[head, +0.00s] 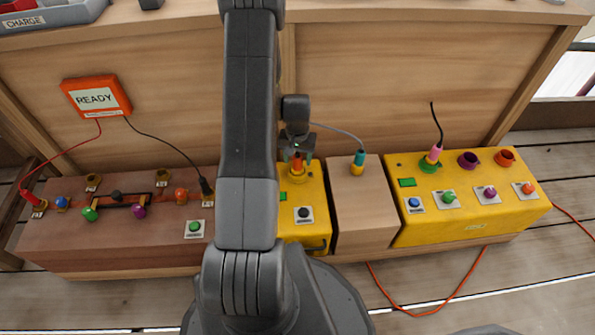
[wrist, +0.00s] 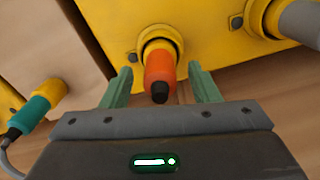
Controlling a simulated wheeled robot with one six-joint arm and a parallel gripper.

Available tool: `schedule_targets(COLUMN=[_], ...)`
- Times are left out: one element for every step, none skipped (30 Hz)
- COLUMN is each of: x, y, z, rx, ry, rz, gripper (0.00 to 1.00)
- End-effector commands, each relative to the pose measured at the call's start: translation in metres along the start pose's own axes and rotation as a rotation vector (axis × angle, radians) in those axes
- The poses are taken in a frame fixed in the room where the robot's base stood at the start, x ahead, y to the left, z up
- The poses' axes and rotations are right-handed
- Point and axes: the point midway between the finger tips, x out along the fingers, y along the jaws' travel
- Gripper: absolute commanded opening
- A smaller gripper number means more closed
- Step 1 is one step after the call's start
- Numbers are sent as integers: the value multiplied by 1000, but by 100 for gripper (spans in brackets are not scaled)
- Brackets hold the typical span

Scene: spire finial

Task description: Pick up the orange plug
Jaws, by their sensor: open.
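The orange plug (wrist: 160,75) stands in a yellow round socket on a yellow box, its black tip towards the wrist camera. In the head view the orange plug (head: 297,162) sits just under my gripper (head: 298,148), partly covered by it. In the wrist view my gripper (wrist: 161,88) is open. Its two green fingers stand on either side of the plug, with a gap on each side. Whether the fingers touch it lower down cannot be told.
A teal plug with a cable (head: 359,160) stands on the wooden block to the right. Further right, a yellow box (head: 470,228) holds a pink plug (head: 434,154), coloured sockets and several buttons. A brown panel (head: 110,240) with plugs and buttons lies left. An orange READY box (head: 96,95) is behind.

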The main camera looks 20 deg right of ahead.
Motion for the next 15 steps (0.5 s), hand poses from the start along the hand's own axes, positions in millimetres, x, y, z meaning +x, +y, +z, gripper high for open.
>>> schedule_targets(x=[13, 17, 20, 22, 23, 23, 22, 22, 22, 22, 22, 22, 22, 22, 21], y=[0, 0, 0, 0, 0, 0, 0, 0, 0, 0, 0, 0, 0, 0, 0], z=[0, 1, 1, 0, 0, 0, 0, 0, 0, 0, 0, 0, 0, 0, 0], rx=[0, 0, 0, 0, 0, 0, 0, 0, 0, 0, 0, 0, 0, 0, 0], ry=[-2, -2, -2, -1, 0, 0, 1, 1, 1, 1, 1, 0, 0, 0, 0], rz=[0, 0, -1, -1, -1, -1, -1, -1, -1, -1, -1, -1, -1, -1, -1], gripper=[55, 55, 55, 55, 55, 55, 55, 55, 55, 55, 55, 47, 42, 36, 28])
